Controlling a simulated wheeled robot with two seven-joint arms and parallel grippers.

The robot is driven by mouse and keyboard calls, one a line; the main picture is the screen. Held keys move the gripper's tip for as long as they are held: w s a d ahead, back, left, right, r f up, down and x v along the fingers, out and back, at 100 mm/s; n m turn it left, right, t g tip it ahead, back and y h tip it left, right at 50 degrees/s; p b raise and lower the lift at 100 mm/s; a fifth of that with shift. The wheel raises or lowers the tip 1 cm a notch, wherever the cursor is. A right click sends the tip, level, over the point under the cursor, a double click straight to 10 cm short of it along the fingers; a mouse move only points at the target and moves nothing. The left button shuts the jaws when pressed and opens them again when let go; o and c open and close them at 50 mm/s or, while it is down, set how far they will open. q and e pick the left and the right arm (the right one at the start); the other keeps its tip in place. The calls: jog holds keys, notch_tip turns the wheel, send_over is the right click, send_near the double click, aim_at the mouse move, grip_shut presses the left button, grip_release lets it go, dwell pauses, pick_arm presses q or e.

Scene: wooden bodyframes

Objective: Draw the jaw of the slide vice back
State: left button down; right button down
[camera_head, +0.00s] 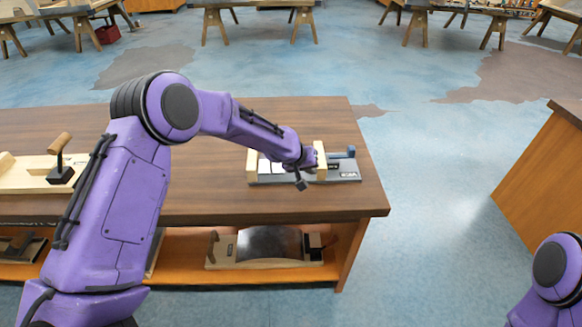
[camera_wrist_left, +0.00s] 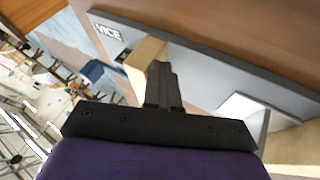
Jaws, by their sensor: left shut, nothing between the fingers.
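The slide vice has a flat grey base (camera_head: 345,175) near the right end of the workbench. One pale wooden jaw (camera_head: 320,160) stands toward its right end, beside a blue part (camera_head: 350,152). The other wooden block (camera_head: 252,162) stands at its left end. My left gripper (camera_head: 309,160) is between the two blocks, close to the right-hand jaw. In the left wrist view its fingers (camera_wrist_left: 160,82) are shut and empty, right beside the wooden jaw (camera_wrist_left: 145,52); I cannot tell whether they touch it. The "VICE" label (camera_wrist_left: 107,31) shows there too. My right gripper is out of view.
A white piece (camera_wrist_left: 238,108) lies on the base between the blocks. A wooden fixture with an upright handle (camera_head: 60,143) is at the bench's left. A curved dark-topped item (camera_head: 270,245) is on the lower shelf. Bare bench top (camera_head: 320,115) lies behind the vice.

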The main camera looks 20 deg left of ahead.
pick_arm(q)
jog(key=shift+d+r, duration=0.15)
jog(key=shift+d, duration=0.15)
jog(key=a, duration=0.1)
jog(key=s+a, duration=0.1)
jog(key=a, duration=0.1)
jog(key=shift+a, duration=0.15)
jog(key=a+v, duration=0.1)
jog(key=v, duration=0.9)
jog(key=shift+s+b, duration=0.35)
jog(key=shift+b, duration=0.1)
